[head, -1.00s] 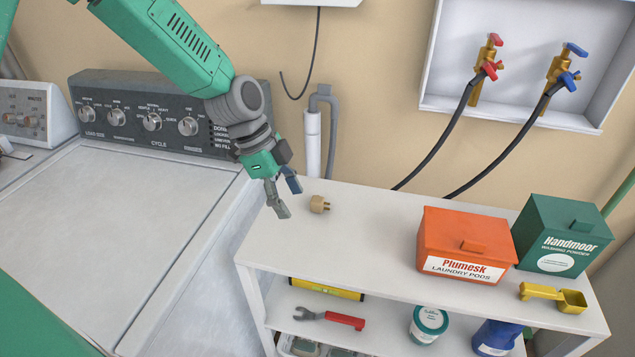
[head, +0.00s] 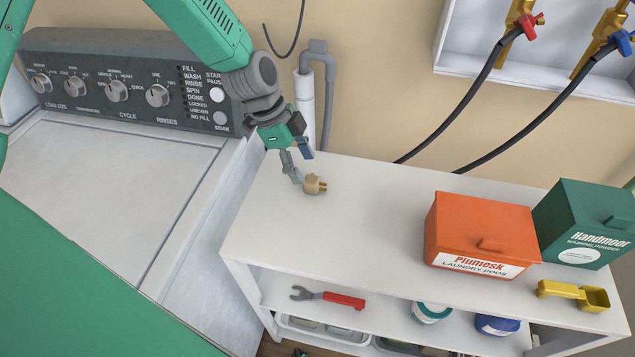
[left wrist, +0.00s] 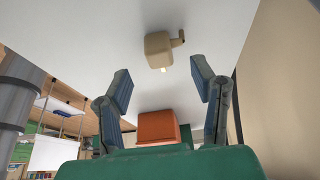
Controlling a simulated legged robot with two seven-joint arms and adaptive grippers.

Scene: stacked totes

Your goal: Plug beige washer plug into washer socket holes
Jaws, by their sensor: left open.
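The beige washer plug (head: 314,184) lies on the white shelf top near its left end. My left gripper (head: 298,168) is right beside it, on its left and far side. In the left wrist view the open fingers (left wrist: 162,93) stand apart, with the plug (left wrist: 158,48) beyond the gap between their tips and nothing held. A prong shows on the plug there. I cannot make out the washer socket holes in these frames. My right gripper is not in view.
The white shelf (head: 370,225) holds an orange laundry pods box (head: 480,228), a green powder box (head: 590,215) and a yellow scoop (head: 575,295). The washer (head: 100,185) stands left. A grey pipe (head: 328,85) and black hoses (head: 440,122) run behind. The shelf middle is clear.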

